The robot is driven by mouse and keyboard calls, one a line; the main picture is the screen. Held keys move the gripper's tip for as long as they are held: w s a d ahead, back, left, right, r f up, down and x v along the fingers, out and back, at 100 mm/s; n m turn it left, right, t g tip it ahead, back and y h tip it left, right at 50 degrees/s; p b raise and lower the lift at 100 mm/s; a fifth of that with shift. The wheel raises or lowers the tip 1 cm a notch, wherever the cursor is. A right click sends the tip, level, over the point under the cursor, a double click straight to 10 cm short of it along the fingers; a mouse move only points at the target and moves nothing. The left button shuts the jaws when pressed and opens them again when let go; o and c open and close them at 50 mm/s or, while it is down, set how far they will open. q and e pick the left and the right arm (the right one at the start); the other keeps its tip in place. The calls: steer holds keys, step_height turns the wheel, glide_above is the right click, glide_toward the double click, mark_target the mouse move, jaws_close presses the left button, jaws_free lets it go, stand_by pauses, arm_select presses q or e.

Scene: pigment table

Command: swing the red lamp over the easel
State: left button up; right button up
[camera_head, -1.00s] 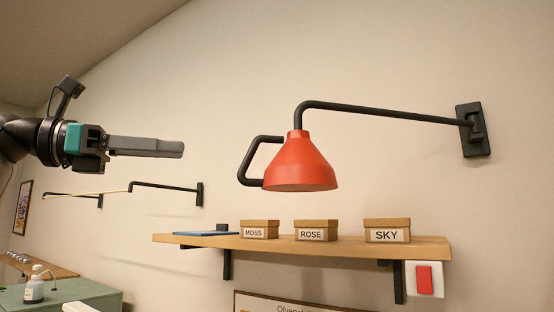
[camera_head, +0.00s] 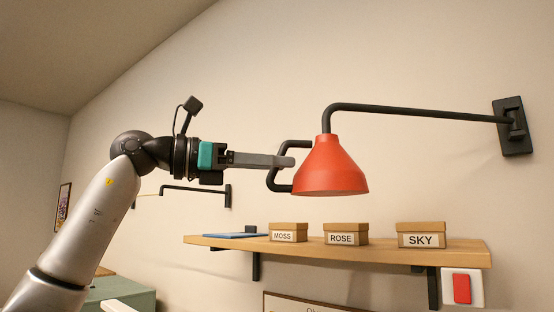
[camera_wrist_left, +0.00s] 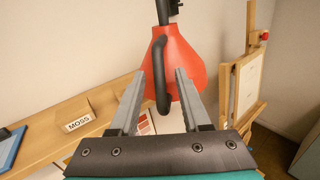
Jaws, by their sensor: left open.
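The red lamp (camera_head: 330,170) hangs from a black wall arm (camera_head: 420,112) with a black loop handle (camera_head: 277,182) on its left side. My left gripper (camera_head: 285,162) reaches in from the left and is level with the handle. In the left wrist view, the open left gripper (camera_wrist_left: 159,72) has the handle (camera_wrist_left: 158,92) between its fingers, with gaps on both sides. The red shade (camera_wrist_left: 185,65) is just beyond. The wooden easel (camera_wrist_left: 225,95) with a pale sheet stands to the right in that view. My right gripper is not in view.
Below the lamp, a wooden shelf (camera_head: 370,250) carries boxes marked MOSS (camera_head: 288,233), ROSE (camera_head: 346,234) and SKY (camera_head: 421,235). A red switch (camera_head: 462,289) is at lower right. Another black wall arm (camera_head: 200,189) is behind my left arm. The wall above is clear.

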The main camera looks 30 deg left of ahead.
arm_select(q)
steer(key=shift+w+d, duration=0.25)
steer(key=shift+w, duration=0.05)
steer(key=shift+c, duration=0.2)
jaws_close()
stand_by(1.1)
